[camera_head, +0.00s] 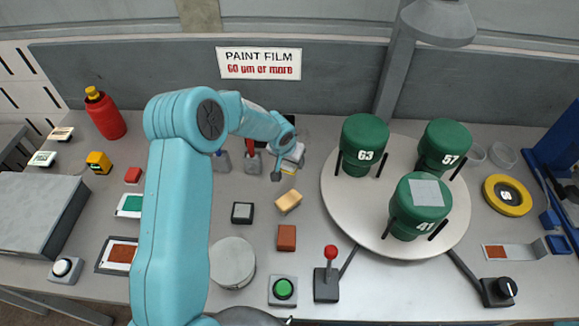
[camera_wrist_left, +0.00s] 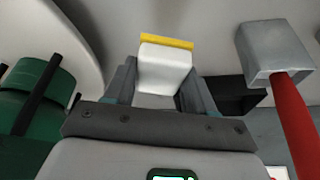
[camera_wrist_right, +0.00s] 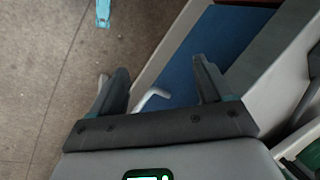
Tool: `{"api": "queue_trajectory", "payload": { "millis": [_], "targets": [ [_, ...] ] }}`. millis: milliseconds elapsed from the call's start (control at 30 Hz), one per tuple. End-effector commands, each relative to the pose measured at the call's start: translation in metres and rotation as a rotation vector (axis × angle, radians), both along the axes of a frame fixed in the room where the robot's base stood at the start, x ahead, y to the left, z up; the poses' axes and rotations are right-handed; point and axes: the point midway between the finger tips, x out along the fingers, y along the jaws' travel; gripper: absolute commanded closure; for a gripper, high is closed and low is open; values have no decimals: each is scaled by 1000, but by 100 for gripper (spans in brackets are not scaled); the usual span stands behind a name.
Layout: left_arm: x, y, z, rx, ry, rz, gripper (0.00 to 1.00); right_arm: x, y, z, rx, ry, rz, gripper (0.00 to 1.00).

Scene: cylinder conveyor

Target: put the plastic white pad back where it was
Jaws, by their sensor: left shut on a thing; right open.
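The white plastic pad (camera_wrist_left: 165,67) has a yellow strip along its far edge. In the left wrist view it sits between the fingers of my left gripper (camera_wrist_left: 160,88), which is shut on it. In the head view the white pad (camera_head: 296,154) shows beside the gripper end of my left arm, near the back of the table, left of the round turntable. The gripper's fingers are partly hidden there. My right gripper (camera_wrist_right: 155,85) is open and empty, and shows only in the right wrist view, with floor and a blue panel beyond it.
A grey-headed, red-handled tool (camera_wrist_left: 280,60) stands close beside the pad. The turntable (camera_head: 345,205) carries green cylinders 63, 57 and 41.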

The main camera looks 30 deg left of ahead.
Motion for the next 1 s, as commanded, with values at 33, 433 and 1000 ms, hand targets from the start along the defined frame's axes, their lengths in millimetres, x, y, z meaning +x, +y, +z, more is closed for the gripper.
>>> {"api": "queue_trajectory", "payload": {
  "millis": [33,433,1000],
  "targets": [
    [0,1,-4,1,0,0,79,0,0,0,0,0,0,21],
    [0,4,-48,0,-1,2,79,0,0,1,0,0,0,21],
    [0,4,-51,0,-1,2,20,0,0,-4,0,0,0,21]
  ]
}}
